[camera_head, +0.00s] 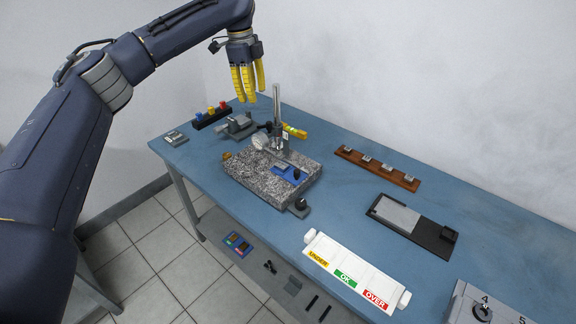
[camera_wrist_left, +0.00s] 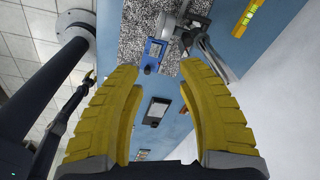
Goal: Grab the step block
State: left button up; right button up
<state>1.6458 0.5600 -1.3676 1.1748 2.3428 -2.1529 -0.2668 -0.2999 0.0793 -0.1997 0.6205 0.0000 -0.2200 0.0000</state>
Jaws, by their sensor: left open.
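No part is plainly marked as the step block, and I cannot tell for certain which it is. A grey metal piece marked 4 and 5 (camera_head: 492,306) is cut off at the bottom right of the head view. A silver flat block (camera_head: 397,214) lies in a dark tray in the same view. My left gripper (camera_head: 250,96) is open and empty, pointing down above the far left part of the bench. In the left wrist view its yellow fingers (camera_wrist_left: 159,72) are apart, with nothing between them held. My right gripper is not in view.
A speckled granite plate (camera_head: 250,180) carries an upright post with a dial gauge (camera_head: 260,141) and a blue piece (camera_head: 290,175). A brown rack with silver blocks (camera_head: 378,170) and a white UNDER/OK/OVER tray (camera_head: 355,268) stand on the blue bench (camera_head: 350,210).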

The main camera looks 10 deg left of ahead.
pick_arm(q)
jog(key=s+d+f+m+y, duration=0.1)
jog(key=s+d+f+m, duration=0.1)
jog(key=d+f+m, duration=0.6)
jog(key=n, duration=0.3)
send_over(285, 167)
jog(key=f, duration=0.9)
jog(key=shift+w+d+f, duration=0.1)
jog(key=shift+w+f, duration=0.1)
jog(key=shift+f, duration=0.2)
jog(key=shift+s+f, duration=0.1)
jog(key=shift+f, duration=3.3)
grip_shut()
